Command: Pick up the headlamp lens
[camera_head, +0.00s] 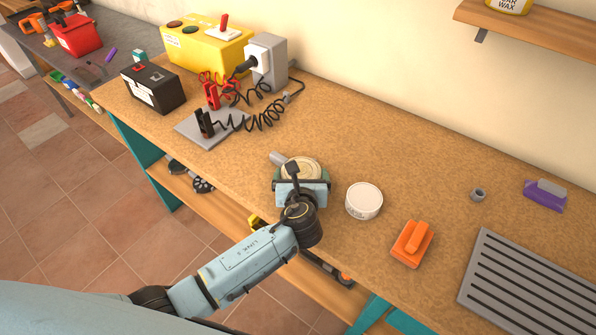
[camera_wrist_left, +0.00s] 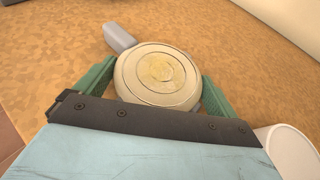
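The headlamp lens (camera_head: 301,169) is a round, cream-coloured disc with a yellowish, worn middle, on the workbench near its front edge. A short grey piece (camera_head: 278,158) sticks out beside it at the upper left. In the left wrist view the lens (camera_wrist_left: 158,76) sits between the two green fingers of my left gripper (camera_wrist_left: 158,85). The fingers are spread wide, one on each side and very close to its rim; whether they touch it cannot be told. My left gripper (camera_head: 301,180) also shows in the head view, low over the bench. My right gripper is not in view.
A white round tub (camera_head: 364,201) stands close to the right of my left gripper. An orange sanding block (camera_head: 412,244), a grey slotted rack (camera_head: 530,285) and a purple item (camera_head: 545,195) lie further right. A grey plate (camera_head: 212,127) with cables and clamps lies behind left.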

